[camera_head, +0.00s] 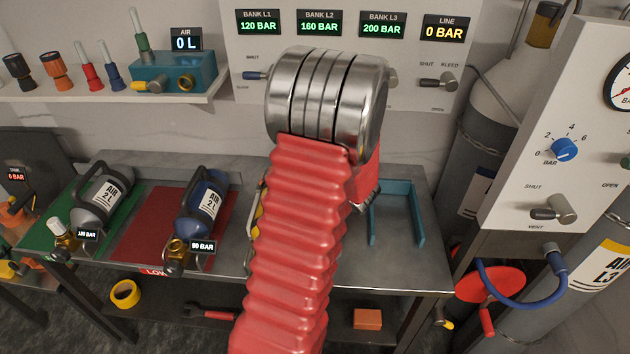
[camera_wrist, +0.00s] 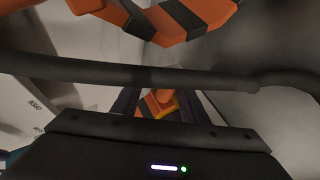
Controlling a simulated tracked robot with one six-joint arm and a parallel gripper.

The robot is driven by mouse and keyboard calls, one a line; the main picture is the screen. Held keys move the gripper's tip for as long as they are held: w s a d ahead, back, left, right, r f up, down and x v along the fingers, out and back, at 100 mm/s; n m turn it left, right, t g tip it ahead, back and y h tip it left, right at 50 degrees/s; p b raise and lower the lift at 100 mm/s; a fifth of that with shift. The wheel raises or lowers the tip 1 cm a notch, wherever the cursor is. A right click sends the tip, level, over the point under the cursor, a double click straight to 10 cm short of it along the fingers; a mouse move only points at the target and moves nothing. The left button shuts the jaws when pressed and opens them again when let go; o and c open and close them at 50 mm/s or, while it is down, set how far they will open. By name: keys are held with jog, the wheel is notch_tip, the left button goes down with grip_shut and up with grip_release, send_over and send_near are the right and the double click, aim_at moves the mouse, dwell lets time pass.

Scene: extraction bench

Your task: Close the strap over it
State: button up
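My gripper (camera_wrist: 156,104) shows in the wrist view, with its two dark fingers apart and a gap between them. An orange and yellow piece (camera_wrist: 160,101) shows through that gap, and I cannot tell that the fingers touch it. A long dark bar or strap (camera_wrist: 100,70) crosses the wrist view just beyond the fingers; I cannot tell which it is. An orange part with black bands (camera_wrist: 203,12) is above it. In the head view my red arm hides the middle of the bench and my gripper. No strap is clearly seen there.
A grey air bottle (camera_head: 104,196) lies on a green mat and a blue one (camera_head: 205,205) on a red mat on the bench (camera_head: 345,268). A teal bracket (camera_head: 417,215) is at right. A gauge panel (camera_head: 540,130) and tall cylinders stand at far right.

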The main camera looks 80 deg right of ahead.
jog(key=v, duration=1.3)
jog(key=shift+s+a+r, duration=0.2)
jog(key=shift+a, duration=0.1)
dwell(0.6)
